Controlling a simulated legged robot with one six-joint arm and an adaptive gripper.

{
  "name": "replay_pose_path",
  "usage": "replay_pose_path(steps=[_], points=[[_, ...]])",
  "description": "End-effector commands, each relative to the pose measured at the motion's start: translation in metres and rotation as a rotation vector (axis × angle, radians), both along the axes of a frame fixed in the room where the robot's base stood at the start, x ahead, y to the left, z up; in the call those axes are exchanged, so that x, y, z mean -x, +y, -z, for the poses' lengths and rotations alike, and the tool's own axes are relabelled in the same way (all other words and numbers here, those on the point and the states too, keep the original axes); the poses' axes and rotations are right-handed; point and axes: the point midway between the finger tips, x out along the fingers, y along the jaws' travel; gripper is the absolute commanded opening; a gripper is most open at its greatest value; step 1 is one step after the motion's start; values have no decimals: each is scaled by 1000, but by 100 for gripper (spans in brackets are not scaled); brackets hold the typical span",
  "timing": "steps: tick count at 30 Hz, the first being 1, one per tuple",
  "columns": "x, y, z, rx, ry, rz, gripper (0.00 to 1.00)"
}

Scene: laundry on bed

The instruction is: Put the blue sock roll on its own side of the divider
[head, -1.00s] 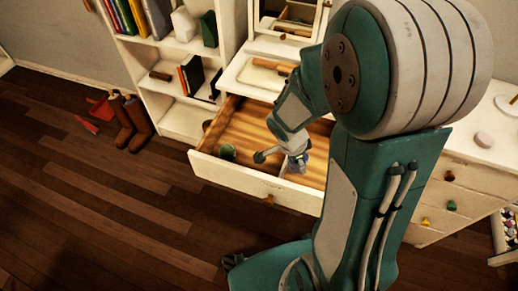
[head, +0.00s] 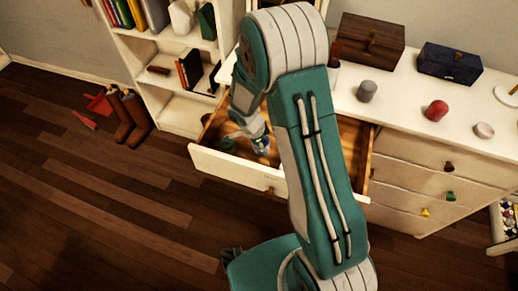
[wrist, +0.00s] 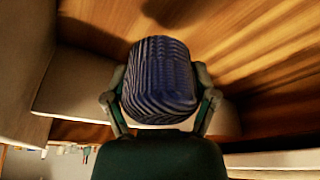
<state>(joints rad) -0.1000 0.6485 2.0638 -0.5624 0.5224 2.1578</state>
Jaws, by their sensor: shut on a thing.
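The blue sock roll (wrist: 160,78), dark blue with pale stripes, is between the two fingers of my gripper (wrist: 160,96) in the wrist view. The fingers press its left and right sides. In the head view my gripper (head: 252,133) is over the left part of the open drawer (head: 232,168), with a small blue part of the roll (head: 262,147) showing below it. A green roll (head: 228,143) lies in the drawer to the left of my gripper. I cannot make out the divider for certain; my arm hides the middle of the drawer.
A white bookshelf (head: 176,120) stands behind and left of the drawer. The white dresser top (head: 400,110) at right holds a brown box (head: 368,40), a dark blue box (head: 450,62) and small items. The wooden floor (head: 100,210) in front is clear.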

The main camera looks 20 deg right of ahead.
Motion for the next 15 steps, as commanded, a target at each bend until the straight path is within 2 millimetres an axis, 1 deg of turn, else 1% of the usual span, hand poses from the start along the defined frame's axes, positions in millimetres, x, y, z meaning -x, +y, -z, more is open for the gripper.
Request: replay_pose_path(steps=[5, 9, 11, 15], points=[[-7, 5, 10, 2, 1, 1, 28], [-7, 6, 32, 5, 4, 0, 28], [-7, 7, 38, 5, 3, 2, 28], [-8, 6, 40, 4, -1, 1, 28]])
